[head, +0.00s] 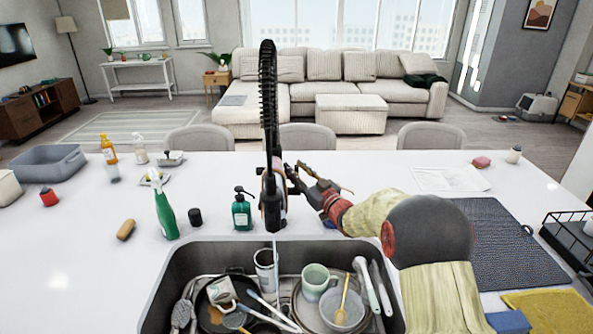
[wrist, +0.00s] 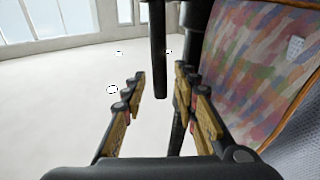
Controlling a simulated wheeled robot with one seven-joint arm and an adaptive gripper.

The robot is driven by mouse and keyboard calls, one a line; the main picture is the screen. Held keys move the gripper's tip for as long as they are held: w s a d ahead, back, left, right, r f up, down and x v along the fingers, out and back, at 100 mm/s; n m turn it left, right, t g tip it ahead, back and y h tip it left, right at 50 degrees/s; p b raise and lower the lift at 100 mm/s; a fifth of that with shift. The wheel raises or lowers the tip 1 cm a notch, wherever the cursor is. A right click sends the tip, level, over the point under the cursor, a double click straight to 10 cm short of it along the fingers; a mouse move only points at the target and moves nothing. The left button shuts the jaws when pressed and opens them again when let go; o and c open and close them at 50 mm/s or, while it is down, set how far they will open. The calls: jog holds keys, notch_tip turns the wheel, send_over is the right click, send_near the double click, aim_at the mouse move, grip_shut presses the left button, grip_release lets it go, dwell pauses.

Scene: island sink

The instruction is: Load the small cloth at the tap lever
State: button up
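The black spring tap (head: 268,120) stands upright behind the sink. A multicoloured patterned cloth with a brown edge and a pale tag (wrist: 250,70) fills the right of the wrist view, close to the tap. In the head view only a small pinkish patch of it shows beside the tap body. My gripper (head: 296,180) is just right of the tap. In the wrist view my gripper (wrist: 160,76) is open, its fingers apart. A dark rod, seemingly the tap lever (wrist: 159,50), shows between the fingers; contact cannot be told.
The sink (head: 160,290) holds several dishes and utensils. A green soap pump (head: 242,210) and a green spray bottle (head: 163,205) stand left of the tap. A dark mat (head: 505,245) and yellow cloth (head: 550,312) lie right. The left counter has free room.

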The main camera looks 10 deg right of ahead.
jog(key=v, duration=1.2)
jog(key=shift+o, duration=1.1)
